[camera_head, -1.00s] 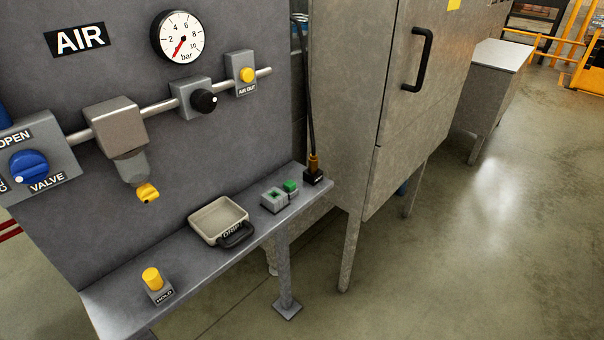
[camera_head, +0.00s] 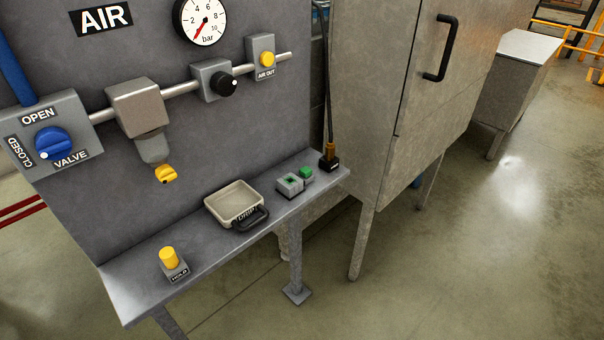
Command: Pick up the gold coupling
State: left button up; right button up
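A gold-brown coupling (camera_head: 331,150) stands upright at the lower end of a black hose (camera_head: 329,85). Its bottom sits in or on a small black block (camera_head: 328,165) at the far right end of the grey shelf (camera_head: 135,290). The label on the block is too small to read. Neither of my grippers shows in the head view.
The shelf also holds a green-topped grey block (camera_head: 289,184), a drip tray (camera_head: 214,205) and a yellow-topped HOLD block (camera_head: 169,257). A metal cabinet (camera_head: 375,110) stands close to the right of the hose. Open floor (camera_head: 480,260) lies at the right.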

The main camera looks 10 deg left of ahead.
aim_at(330, 147)
jog(key=i+l+u, duration=0.45)
jog(key=l, duration=0.25)
jog(key=i+l+u, duration=0.1)
jog(key=l+u, duration=0.15)
jog(key=l, duration=0.15)
jog(key=i+l+u, duration=0.1)
jog(key=l+u, duration=0.15)
jog(key=l, duration=0.15)
jog(key=i+l+u, duration=0.2)
jog(key=l, duration=0.25)
jog(key=k+j, duration=0.05)
jog(key=k, duration=0.05)
